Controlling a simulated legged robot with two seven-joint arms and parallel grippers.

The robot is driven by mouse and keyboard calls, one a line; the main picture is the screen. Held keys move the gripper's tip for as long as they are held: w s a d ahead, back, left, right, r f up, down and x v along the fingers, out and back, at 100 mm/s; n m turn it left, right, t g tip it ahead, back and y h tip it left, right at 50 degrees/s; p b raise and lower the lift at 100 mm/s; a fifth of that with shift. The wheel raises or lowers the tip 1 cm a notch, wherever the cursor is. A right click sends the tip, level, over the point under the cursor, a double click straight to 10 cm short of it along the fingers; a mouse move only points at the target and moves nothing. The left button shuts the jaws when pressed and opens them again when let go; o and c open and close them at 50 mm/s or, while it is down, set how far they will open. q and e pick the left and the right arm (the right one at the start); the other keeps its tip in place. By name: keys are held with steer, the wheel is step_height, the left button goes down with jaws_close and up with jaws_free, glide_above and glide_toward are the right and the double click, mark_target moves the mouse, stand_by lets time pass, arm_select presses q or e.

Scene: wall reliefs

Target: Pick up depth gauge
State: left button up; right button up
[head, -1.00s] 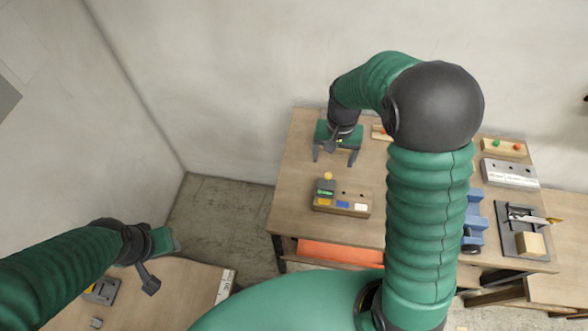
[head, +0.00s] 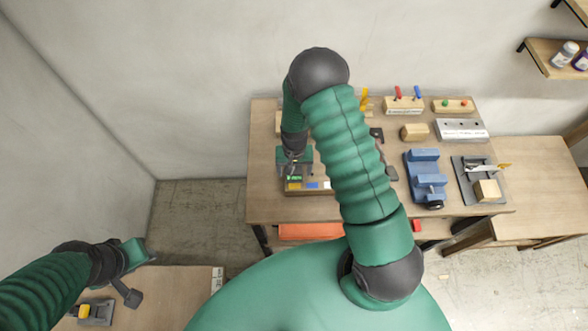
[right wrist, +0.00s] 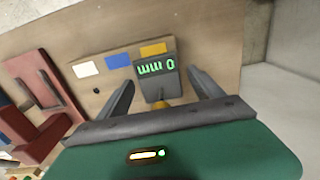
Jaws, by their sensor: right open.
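The depth gauge (right wrist: 155,88) is a grey block with a green-lit display reading 0 mm, and a yellow part shows at its near end. It is at the wooden block with coloured labels (right wrist: 90,92). In the head view its lit display (head: 294,179) shows just below my right gripper (head: 295,172). In the right wrist view my right gripper (right wrist: 161,77) is open, one finger on each side of the gauge, with gaps visible. My left gripper (head: 140,270) is far off at the lower left, over another table; its finger opening is unclear.
A blue fixture (head: 425,175), a grey clamp plate (head: 470,185) and several small wooden blocks stand right on the workbench (head: 262,150). My right arm hides the bench's middle. A red bracket (right wrist: 45,85) shows in the wrist view. An orange bin (head: 310,231) sits below.

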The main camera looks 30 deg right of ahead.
steer(key=shift+w+f, duration=0.1)
steer(key=shift+f, duration=0.3)
steer(key=c, duration=1.6)
steer(key=shift+r, duration=0.1)
steer(key=shift+c, duration=0.2)
